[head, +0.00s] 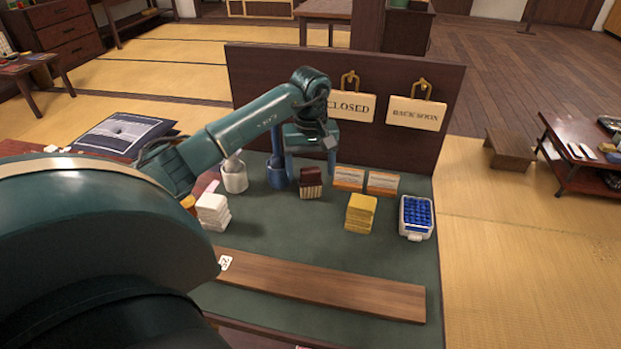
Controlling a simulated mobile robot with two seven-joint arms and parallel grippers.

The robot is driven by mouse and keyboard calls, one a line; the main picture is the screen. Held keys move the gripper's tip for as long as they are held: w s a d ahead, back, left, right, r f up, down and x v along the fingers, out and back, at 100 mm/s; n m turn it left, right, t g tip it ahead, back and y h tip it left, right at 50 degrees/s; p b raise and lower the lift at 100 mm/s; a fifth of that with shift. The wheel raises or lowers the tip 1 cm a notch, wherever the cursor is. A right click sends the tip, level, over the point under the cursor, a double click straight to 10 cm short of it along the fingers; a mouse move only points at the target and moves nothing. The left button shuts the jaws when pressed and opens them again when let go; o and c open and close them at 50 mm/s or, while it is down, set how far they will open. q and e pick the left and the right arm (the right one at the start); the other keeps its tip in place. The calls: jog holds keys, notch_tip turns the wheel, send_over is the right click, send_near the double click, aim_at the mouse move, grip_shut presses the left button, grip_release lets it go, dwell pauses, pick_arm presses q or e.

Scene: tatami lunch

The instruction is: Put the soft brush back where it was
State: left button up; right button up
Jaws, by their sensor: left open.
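A dark red-brown block with a pale striped lower part (311,183), which looks like the soft brush, stands on the green mat (290,233). My left gripper (311,172) points down close above and behind it, its fingers apart, one on each side of the block in the picture. The gripper looks open; I cannot tell whether a finger touches the block. My right gripper is not in view.
A dark upright board (250,95) with hanging signs stands behind the mat. Two orange-and-white cards (382,183), a yellow stack (360,212), a white stack (213,211) and a white box of blue items (416,217) surround the block. A wooden plank (330,288) lies in front.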

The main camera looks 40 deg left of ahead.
pick_arm(q)
notch_tip(320, 180, up, 8)
jog(key=shift+f, duration=0.1)
dwell(0.5)
